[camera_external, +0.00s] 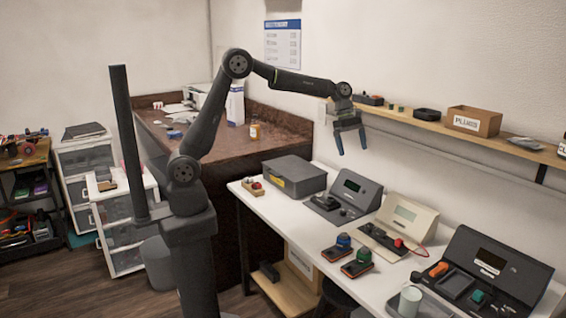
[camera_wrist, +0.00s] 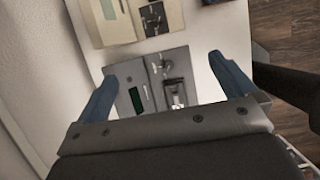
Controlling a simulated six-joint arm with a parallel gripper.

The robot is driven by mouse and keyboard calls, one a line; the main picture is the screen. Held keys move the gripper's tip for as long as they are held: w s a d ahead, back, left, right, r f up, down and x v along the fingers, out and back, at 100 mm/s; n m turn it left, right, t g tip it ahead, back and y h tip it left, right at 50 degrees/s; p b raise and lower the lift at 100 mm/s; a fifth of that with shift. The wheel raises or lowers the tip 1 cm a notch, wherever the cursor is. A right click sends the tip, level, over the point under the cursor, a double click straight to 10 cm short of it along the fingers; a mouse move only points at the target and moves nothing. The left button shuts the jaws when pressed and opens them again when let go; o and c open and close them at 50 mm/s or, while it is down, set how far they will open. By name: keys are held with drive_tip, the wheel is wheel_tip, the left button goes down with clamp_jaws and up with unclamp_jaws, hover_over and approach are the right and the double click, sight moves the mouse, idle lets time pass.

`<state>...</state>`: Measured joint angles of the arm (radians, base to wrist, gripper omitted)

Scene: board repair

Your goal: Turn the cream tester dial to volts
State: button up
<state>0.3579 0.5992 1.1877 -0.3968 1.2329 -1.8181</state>
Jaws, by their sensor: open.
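The cream tester (camera_external: 404,213) stands on the white bench, right of a dark grey tester (camera_external: 352,190). It has a sloped display and dark controls at its front, with a red plug and red lead (camera_external: 400,243). In the wrist view the cream tester (camera_wrist: 110,28) is at the top, cut by the frame edge. A dark control panel with a dial (camera_wrist: 152,18) shows on it; the dial's setting is too small to read. My gripper (camera_external: 355,148) is open, empty and high above the bench. In the wrist view the dark tester (camera_wrist: 132,97) lies below my open fingers (camera_wrist: 160,70).
Left of the testers is a grey case (camera_external: 293,172). Two handheld meters (camera_external: 357,262) lie in front of the cream tester. Another dark console (camera_external: 498,268) and a pale mug (camera_external: 410,300) are at right. A wall shelf (camera_external: 480,137) with a plugs box (camera_external: 474,120) runs behind.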

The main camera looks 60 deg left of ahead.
drive_tip(key=shift+v, duration=0.85)
